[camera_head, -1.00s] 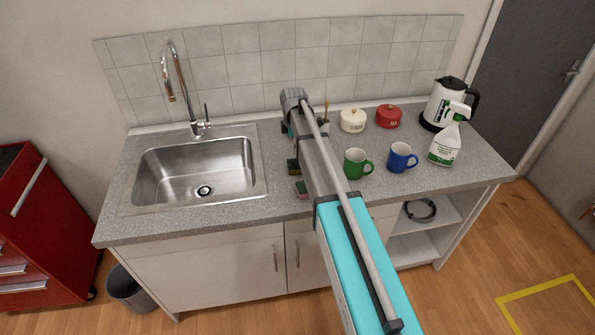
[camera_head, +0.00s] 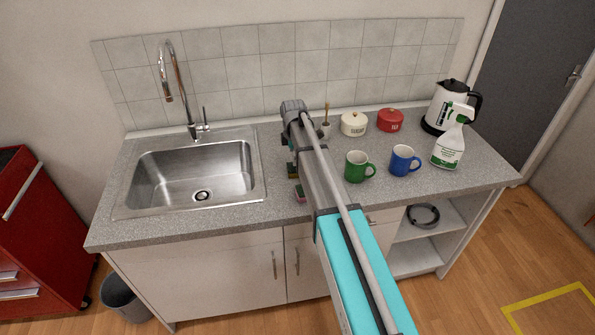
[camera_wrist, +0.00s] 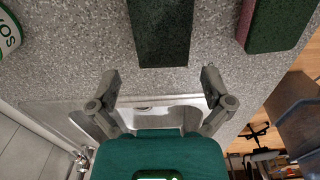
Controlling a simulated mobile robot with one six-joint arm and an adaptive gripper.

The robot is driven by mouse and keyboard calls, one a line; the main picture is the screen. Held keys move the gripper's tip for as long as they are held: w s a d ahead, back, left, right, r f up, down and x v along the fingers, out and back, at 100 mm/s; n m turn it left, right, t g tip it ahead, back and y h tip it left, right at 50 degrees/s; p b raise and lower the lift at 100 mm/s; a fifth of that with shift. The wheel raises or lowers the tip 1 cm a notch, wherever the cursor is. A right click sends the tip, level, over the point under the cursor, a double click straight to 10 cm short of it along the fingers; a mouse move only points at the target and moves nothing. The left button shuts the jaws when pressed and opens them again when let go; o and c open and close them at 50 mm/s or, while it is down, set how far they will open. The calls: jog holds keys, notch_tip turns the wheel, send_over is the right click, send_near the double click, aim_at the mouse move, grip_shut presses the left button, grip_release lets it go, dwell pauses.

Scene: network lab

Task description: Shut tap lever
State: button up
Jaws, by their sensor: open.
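The chrome tap (camera_head: 168,85) with a tall curved spout stands behind the sink (camera_head: 190,172) at the left. Its thin lever (camera_head: 204,118) points upward from the right side of the tap's base. My gripper (camera_wrist: 160,76) is open and empty in the wrist view, with a dark green sponge (camera_wrist: 162,30) on the counter beyond its fingertips. In the head view my arm reaches over the counter to the right of the sink, and the fingers are not clearly seen there. Chrome, possibly the tap's base, shows at the wrist view's lower left (camera_wrist: 82,160).
A second sponge (camera_wrist: 275,22) and a white-green container (camera_wrist: 8,32) are near the gripper. Green (camera_head: 357,167) and blue (camera_head: 402,160) mugs, cream (camera_head: 353,124) and red (camera_head: 390,120) pots, a spray bottle (camera_head: 449,145) and a kettle (camera_head: 446,106) stand right of my arm. The tiled wall (camera_head: 225,70) is behind.

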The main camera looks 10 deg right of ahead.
jog(key=shift+f, duration=0.15)
jog(key=shift+s+d+f+b, duration=0.1)
jog(key=shift+s+f+b, duration=0.05)
jog(key=shift+f+b, duration=2.45)
jog(key=shift+r, duration=0.15)
jog(key=c, duration=0.5)
jog(key=shift+c, duration=0.2)
jog(key=shift+r, duration=0.15)
